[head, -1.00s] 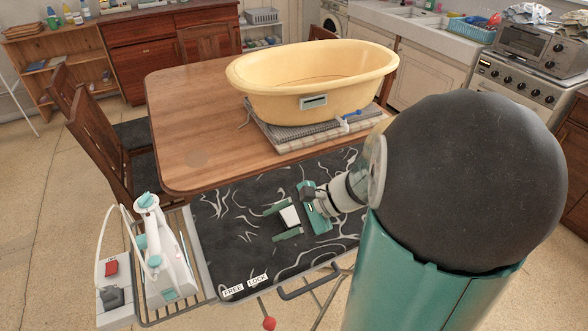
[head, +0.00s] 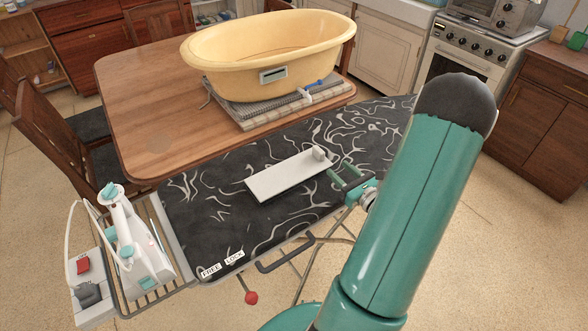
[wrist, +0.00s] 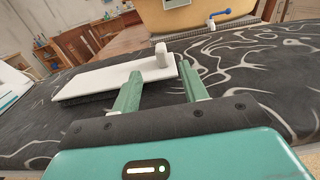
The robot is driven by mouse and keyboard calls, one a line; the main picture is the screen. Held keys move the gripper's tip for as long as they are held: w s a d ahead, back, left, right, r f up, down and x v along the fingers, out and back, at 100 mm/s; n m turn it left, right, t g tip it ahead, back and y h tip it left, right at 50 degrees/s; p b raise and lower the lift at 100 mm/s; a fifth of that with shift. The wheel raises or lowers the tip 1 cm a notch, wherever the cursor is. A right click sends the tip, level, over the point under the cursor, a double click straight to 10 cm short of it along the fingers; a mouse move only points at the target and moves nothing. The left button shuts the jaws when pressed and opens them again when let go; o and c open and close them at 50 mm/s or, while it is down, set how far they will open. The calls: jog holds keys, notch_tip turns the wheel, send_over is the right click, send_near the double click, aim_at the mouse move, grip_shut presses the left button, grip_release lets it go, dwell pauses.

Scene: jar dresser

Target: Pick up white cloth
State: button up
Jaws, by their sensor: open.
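A long flat white piece (head: 282,179) lies on the dark patterned ironing board (head: 215,210). A small rounded white lump (head: 319,153) stands at its right end. I cannot tell which of the two is the white cloth. In the wrist view, the flat piece (wrist: 100,80) lies beyond the fingers and the lump (wrist: 162,55) shows between them. My gripper (head: 338,169) is open at the right end of the flat piece, fingers pointing towards it. In the wrist view my gripper (wrist: 158,70) has nothing clamped. Whether a finger touches the piece is unclear.
A yellow tub (head: 265,60) sits on folded cloths (head: 265,112) on the wooden table (head: 130,100) behind the board. A white and teal iron (head: 130,240) stands on the rack at the left. A chair (head: 50,135) stands left of the table. The board's left part is clear.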

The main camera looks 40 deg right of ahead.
aim_at(324, 154)
jog(key=w, duration=0.5)
jog(key=shift+w+d, duration=0.3)
jog(key=shift+w, duration=0.05)
jog(key=shift+w+d+r, duration=0.1)
jog(key=shift+w+d, duration=0.05)
jog(key=shift+w, duration=0.75)
jog(key=shift+w+d+r, duration=0.1)
jog(key=shift+w+d, duration=0.05)
jog(key=shift+w, duration=0.8)
jog(key=shift+w+d, duration=0.15)
jog(key=shift+w, duration=0.75)
grip_shut()
